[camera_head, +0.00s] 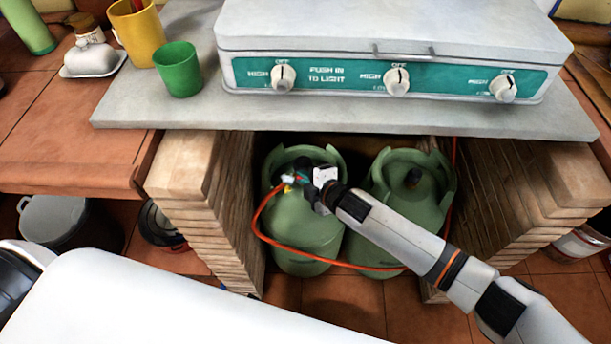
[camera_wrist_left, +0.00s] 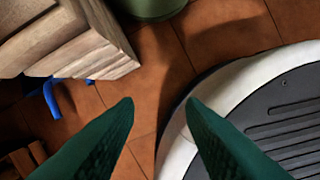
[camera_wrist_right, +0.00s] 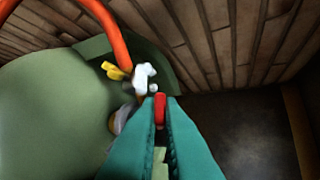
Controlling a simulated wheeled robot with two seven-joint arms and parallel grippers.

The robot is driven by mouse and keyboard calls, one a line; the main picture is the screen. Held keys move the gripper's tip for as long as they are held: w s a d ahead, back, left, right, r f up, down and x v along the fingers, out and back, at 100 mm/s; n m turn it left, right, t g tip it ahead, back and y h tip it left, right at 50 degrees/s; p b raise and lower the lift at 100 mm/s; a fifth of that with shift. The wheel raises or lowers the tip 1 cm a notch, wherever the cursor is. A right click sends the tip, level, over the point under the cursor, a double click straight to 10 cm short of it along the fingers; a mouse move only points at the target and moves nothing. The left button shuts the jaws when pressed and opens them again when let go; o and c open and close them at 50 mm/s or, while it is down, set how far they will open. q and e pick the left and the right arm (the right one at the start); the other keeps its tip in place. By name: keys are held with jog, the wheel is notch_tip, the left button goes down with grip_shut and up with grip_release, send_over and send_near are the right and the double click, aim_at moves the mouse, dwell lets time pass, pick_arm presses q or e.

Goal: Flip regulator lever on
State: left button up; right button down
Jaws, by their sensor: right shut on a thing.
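The left green gas bottle (camera_head: 298,232) stands under the counter; it also fills the left of the right wrist view (camera_wrist_right: 50,115). On its top sits the regulator, whose white fitting (camera_wrist_right: 143,78) and yellow part (camera_wrist_right: 114,71) show in the right wrist view. An orange hose (camera_head: 262,213) runs from it. My right gripper (camera_head: 302,180) is at the bottle's top. In the right wrist view its teal fingers (camera_wrist_right: 160,115) are shut on a small red lever (camera_wrist_right: 160,106) beside the white fitting. My left gripper (camera_wrist_left: 158,105) is open and empty above the floor.
A second green gas bottle (camera_head: 412,205) stands to the right. Brick pillars (camera_head: 205,190) and (camera_head: 505,205) bound the space. A grey counter (camera_head: 150,112) with a stove (camera_head: 390,35) is above. A green cup (camera_head: 179,70) stands near its left end.

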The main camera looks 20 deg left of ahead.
jog(key=c, duration=1.6)
grip_release()
